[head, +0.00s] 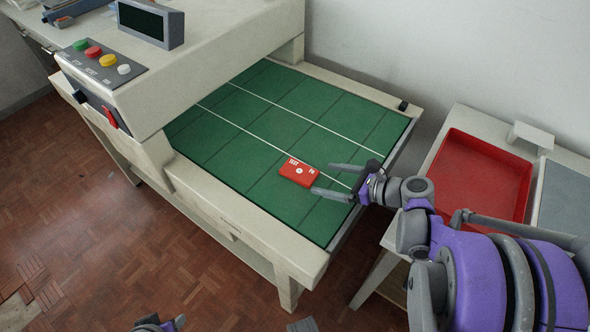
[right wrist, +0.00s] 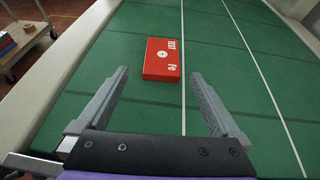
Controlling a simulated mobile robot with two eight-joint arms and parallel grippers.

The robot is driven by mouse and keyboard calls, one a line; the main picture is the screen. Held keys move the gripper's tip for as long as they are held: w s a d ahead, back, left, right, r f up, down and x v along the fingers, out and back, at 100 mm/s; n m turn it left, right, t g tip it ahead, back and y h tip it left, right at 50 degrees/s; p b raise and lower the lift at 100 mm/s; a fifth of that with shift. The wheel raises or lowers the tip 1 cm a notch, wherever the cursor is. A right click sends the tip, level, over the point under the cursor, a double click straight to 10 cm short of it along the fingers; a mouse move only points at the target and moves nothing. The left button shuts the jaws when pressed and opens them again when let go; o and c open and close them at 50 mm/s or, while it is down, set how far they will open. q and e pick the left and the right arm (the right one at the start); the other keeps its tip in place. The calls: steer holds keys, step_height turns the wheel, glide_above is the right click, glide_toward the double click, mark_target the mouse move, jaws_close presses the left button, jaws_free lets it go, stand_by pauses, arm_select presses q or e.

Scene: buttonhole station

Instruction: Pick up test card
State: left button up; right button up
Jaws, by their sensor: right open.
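The test card (head: 298,173) is a small red block with white "TEST" and "Fe" lettering. It lies flat on the green belt (head: 262,105) of the machine. My right gripper (head: 321,178) is open and empty at the card's right side. In the right wrist view the card (right wrist: 162,60) shows between and slightly beyond the two grey fingertips (right wrist: 160,73), with green on both sides. The fingers' height above the belt is hard to tell. A part of what looks like my left gripper (head: 160,324) shows at the bottom edge, mostly cut off.
A control panel with coloured buttons (head: 100,60) and a dark screen (head: 144,22) are on the machine housing at the upper left. A red tray (head: 478,170) stands on a side table to the right. The belt around the card is clear. A cart (right wrist: 25,45) shows in the right wrist view.

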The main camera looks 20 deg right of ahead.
mark_target(300, 171)
steer(key=b+x, duration=0.1)
steer(key=x, duration=0.7)
steer(key=shift+w+d+r, duration=0.15)
steer(key=shift+c, duration=0.2)
steer(key=shift+r, duration=0.1)
steer(key=c, duration=1.3)
